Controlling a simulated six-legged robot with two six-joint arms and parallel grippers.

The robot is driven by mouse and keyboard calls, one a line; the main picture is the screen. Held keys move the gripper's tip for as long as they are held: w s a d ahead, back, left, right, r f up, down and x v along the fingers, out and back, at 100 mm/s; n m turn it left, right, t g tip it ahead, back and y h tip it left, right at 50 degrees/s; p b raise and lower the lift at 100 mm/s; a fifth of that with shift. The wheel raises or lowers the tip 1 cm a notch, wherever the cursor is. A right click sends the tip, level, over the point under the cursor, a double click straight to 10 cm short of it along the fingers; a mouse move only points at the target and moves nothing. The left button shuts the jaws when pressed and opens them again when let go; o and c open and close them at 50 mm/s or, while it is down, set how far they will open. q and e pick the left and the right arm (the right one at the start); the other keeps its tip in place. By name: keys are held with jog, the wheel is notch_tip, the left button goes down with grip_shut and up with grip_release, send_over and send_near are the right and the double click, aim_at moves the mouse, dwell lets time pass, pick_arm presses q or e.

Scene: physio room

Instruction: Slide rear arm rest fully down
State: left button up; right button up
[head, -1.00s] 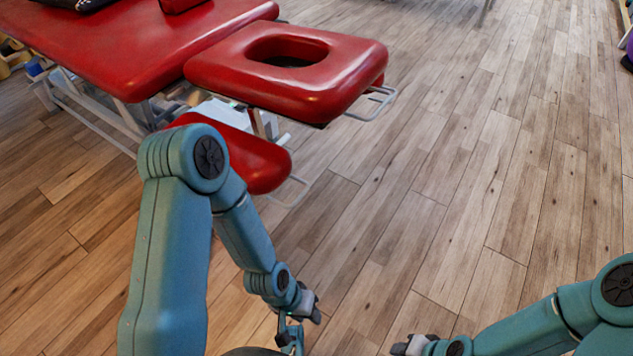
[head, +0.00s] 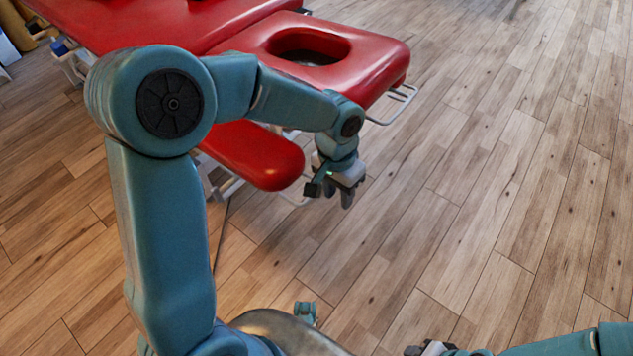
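A red padded arm rest (head: 262,158) hangs low beside the treatment table, below the level of the face-hole head section (head: 375,65). My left arm crosses in front of part of it. My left gripper (head: 346,200) is just right of the pad's rounded end, fingers pointing down, with nothing visible in it. It is small and I cannot tell whether its fingers are open or shut. A second arm rest is not visible. My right gripper (head: 428,348) is at the bottom edge, partly cut off.
The red table top (head: 130,22) fills the upper left. A metal loop handle (head: 398,105) sticks out from the head section's right end. The wooden floor (head: 500,170) is clear to the right.

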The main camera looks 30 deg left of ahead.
pick_arm(q)
jog(key=a+r+y, duration=0.2)
jog(key=a+r, duration=0.3)
jog(key=r, duration=0.7)
jog(key=f+b, duration=0.1)
jog(key=f, duration=0.3)
jog(key=f+b, duration=0.2)
jog(key=f, duration=0.3)
jog(key=a+f+b, duration=0.1)
jog(key=f+b, duration=0.1)
jog(key=f, duration=0.3)
jog(key=shift+s+a+f, duration=0.1)
jog(key=shift+s+f, duration=0.15)
jog(key=shift+f, duration=0.6)
grip_shut()
